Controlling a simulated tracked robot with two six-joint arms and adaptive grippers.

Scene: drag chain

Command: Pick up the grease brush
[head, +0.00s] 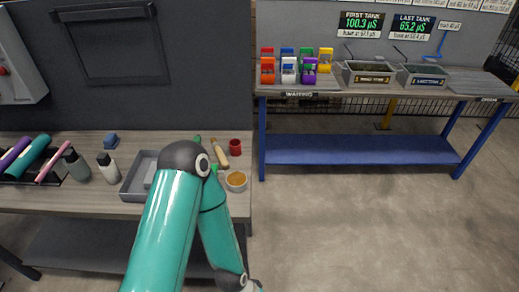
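What looks like the grease brush, a short item with a pale wooden handle (220,153), lies on the left workbench just right of my arm's elbow. A small round cup of orange-brown grease (236,181) stands in front of it, near the bench's right end. One teal arm of mine rises from the bottom, bends at a dark elbow over the bench and runs back down out of the picture. Its elbow and links hide part of the bench beside the brush.
The left bench (60,199) holds a grey tray (136,178), two bottles, coloured rolls, a blue block (110,141) and a red cup (235,146). A blue-framed bench (360,150) at the back right carries coloured items and two tanks. Floor between is clear.

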